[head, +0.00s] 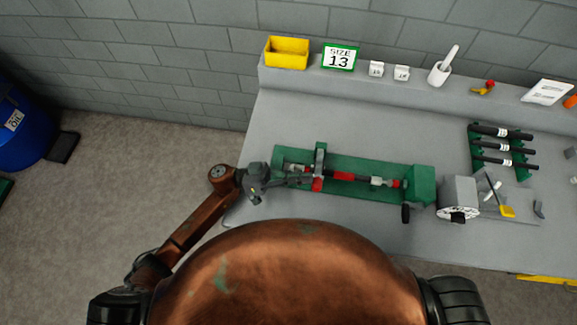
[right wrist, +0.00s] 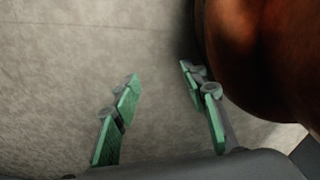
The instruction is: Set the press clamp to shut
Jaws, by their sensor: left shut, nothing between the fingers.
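The green press bench (head: 408,185) lies lengthwise on the grey worktable. It has a green upright frame (head: 321,158) near its left end, and red and grey parts lie in line along it. A red piece (head: 317,185) sits at the foot of the frame. I cannot tell which part is the clamp lever or how it is set. My left gripper (head: 306,180) is shut and empty, with its fingers at the bench's left end beside the frame; contact is unclear. My right gripper (right wrist: 160,72) is open and empty above bare floor in the right wrist view.
A grey box-shaped device (head: 459,192) stands right of the bench. A green rack (head: 477,145) with dark rods is behind it. A blue drum (head: 22,130) stands far left.

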